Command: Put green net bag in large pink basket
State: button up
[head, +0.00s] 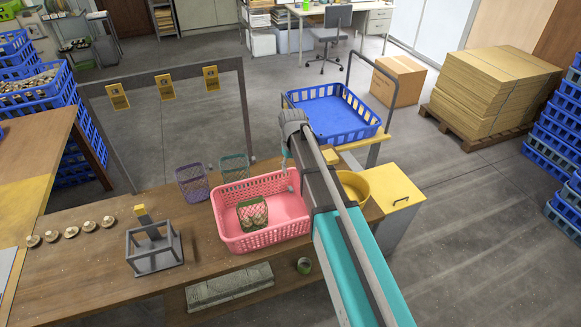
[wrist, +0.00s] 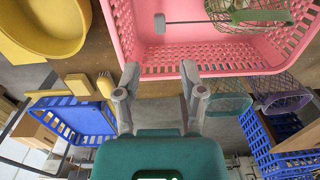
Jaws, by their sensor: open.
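The large pink basket (head: 265,242) stands on the wooden table, and its perforated wall fills the top of the wrist view (wrist: 215,60). The green net bag (head: 243,212) lies inside the basket, on its floor, with pale mushrooms showing in it. It also shows in the wrist view (wrist: 262,16), cut by the upper edge. My gripper (wrist: 161,78) is open, with nothing between its fingers. It is at the basket's far side, by the rim and apart from the green bag. In the head view my arm hides most of it.
A purple net bag (head: 193,182) and a teal net bag (head: 234,167) stand behind the basket. A yellow bowl (head: 354,187) is to its right. A grey metal stand (head: 153,252) and several mushrooms (head: 71,232) are to the left. A blue crate (head: 333,115) stands beyond.

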jog(key=s+d+m, duration=0.1)
jog(key=s+d, duration=0.4)
jog(key=s, duration=0.5)
jog(key=s+d+m, duration=0.2)
jog(key=s+d, duration=0.3)
jog(key=s, duration=0.5)
jog(key=shift+s, duration=0.4)
jog(key=shift+d, duration=0.1)
